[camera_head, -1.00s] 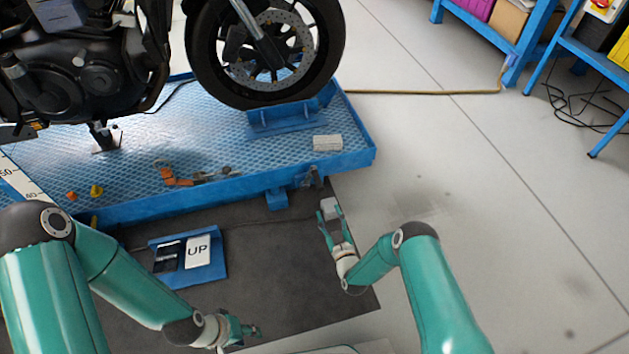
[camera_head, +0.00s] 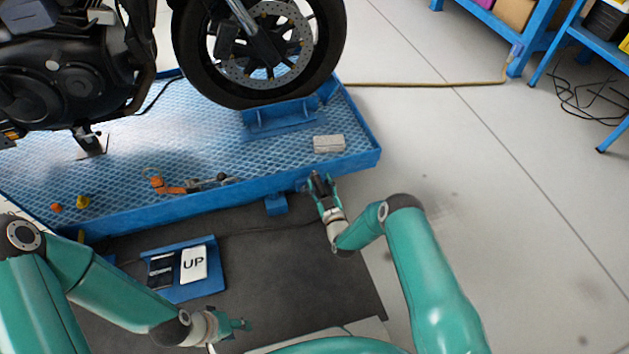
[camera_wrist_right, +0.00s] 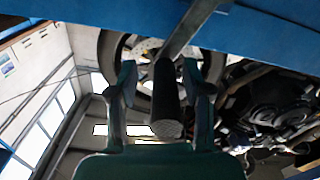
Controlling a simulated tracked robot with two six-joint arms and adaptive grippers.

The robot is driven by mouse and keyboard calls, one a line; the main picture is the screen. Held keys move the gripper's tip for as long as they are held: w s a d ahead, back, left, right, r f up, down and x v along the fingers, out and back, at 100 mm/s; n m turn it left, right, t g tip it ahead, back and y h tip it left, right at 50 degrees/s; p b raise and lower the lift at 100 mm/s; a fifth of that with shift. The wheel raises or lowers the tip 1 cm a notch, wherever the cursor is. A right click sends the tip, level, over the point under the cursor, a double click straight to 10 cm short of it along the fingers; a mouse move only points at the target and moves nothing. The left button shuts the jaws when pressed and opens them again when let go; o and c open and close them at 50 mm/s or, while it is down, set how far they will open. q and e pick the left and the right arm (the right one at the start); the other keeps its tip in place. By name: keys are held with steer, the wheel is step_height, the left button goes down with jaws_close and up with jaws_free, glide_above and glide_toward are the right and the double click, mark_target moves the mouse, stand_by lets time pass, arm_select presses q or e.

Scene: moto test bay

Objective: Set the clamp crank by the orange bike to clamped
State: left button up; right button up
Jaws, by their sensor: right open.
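The clamp crank is at the front edge of the blue lift platform (camera_head: 230,207), near its right corner. In the right wrist view its dark, ribbed cylindrical handle (camera_wrist_right: 166,100) hangs from a flat metal arm (camera_wrist_right: 190,30). My right gripper (camera_head: 322,185) is at the platform edge, open, with its fingers (camera_wrist_right: 160,85) on either side of the handle; I cannot tell whether they touch it. My left gripper (camera_head: 240,325) is low over the dark mat, away from the crank, its opening unclear. The motorcycle (camera_head: 75,60) on the platform looks black; no orange shows on it.
A blue stand with an "UP" card (camera_head: 194,264) is on the dark mat (camera_head: 280,270). A small grey block (camera_head: 328,143) and an orange-handled tool (camera_head: 175,186) lie on the platform.

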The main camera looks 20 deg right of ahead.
steer(key=shift+a, duration=0.15)
steer(key=shift+w, duration=0.1)
steer(key=shift+c, duration=0.5)
steer(key=shift+a, duration=0.15)
jaws_close()
